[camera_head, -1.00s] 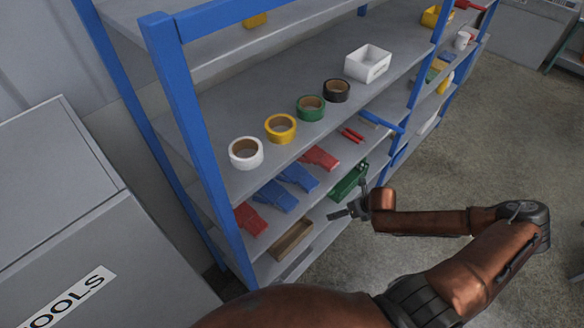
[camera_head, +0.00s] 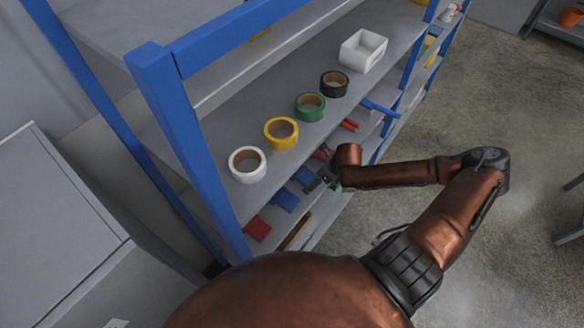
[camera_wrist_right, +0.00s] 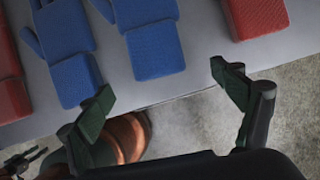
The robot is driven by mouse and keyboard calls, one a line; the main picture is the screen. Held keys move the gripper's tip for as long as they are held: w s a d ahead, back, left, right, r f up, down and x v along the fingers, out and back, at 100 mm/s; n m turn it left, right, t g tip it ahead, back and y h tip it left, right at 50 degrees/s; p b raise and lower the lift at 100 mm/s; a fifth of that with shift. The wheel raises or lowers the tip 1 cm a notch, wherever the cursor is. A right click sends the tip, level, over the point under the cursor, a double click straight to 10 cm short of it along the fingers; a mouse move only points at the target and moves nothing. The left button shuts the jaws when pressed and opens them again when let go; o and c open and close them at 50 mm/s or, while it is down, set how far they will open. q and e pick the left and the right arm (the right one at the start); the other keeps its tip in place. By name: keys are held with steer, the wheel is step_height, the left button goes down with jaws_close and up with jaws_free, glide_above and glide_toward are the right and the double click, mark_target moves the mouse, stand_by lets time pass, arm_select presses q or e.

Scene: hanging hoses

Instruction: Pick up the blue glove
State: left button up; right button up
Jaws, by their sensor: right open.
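Two blue gloves lie side by side on the shelf below the tape rolls. In the head view one is at the left (camera_head: 284,199) and the other at the right (camera_head: 306,176), partly hidden by my right gripper (camera_head: 325,178). In the right wrist view the left blue glove (camera_wrist_right: 67,50) and right blue glove (camera_wrist_right: 152,40) lie with their cuffs towards the shelf edge. My right gripper (camera_wrist_right: 162,86) is open and empty, its fingers apart near that edge, below the right blue glove in the picture. A dark jointed part at the wrist view's lower left may be my left gripper (camera_wrist_right: 22,163).
Red gloves lie to the left (camera_head: 257,228) and right (camera_wrist_right: 257,15) of the blue ones. The shelf above holds white (camera_head: 247,164), yellow (camera_head: 281,133), green (camera_head: 309,107) and black (camera_head: 334,84) tape rolls and a white bin (camera_head: 362,50). A blue post (camera_head: 185,140) stands left.

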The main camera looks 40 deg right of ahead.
mark_target(300, 173)
steer(key=w, duration=0.2)
steer(key=shift+w+a, duration=0.3)
steer(key=shift+a, duration=0.05)
steer(key=shift+w+a+r, duration=0.1)
steer(key=shift+w+a, duration=0.05)
steer(key=shift+w, duration=0.55)
steer(key=w, duration=0.1)
steer(key=w+p, duration=0.1)
steer(key=w, duration=0.1)
steer(key=shift+w+a, duration=0.15)
steer(key=shift+a, duration=0.2)
steer(key=x, duration=0.2)
steer(key=shift+f, duration=0.6)
arm_select(q)
steer(key=shift+w+r, duration=0.5)
steer(key=shift+w, duration=0.35)
arm_select(e)
steer(key=shift+d, duration=0.1)
steer(key=c, duration=1.2)
steer(key=shift+c, duration=0.2)
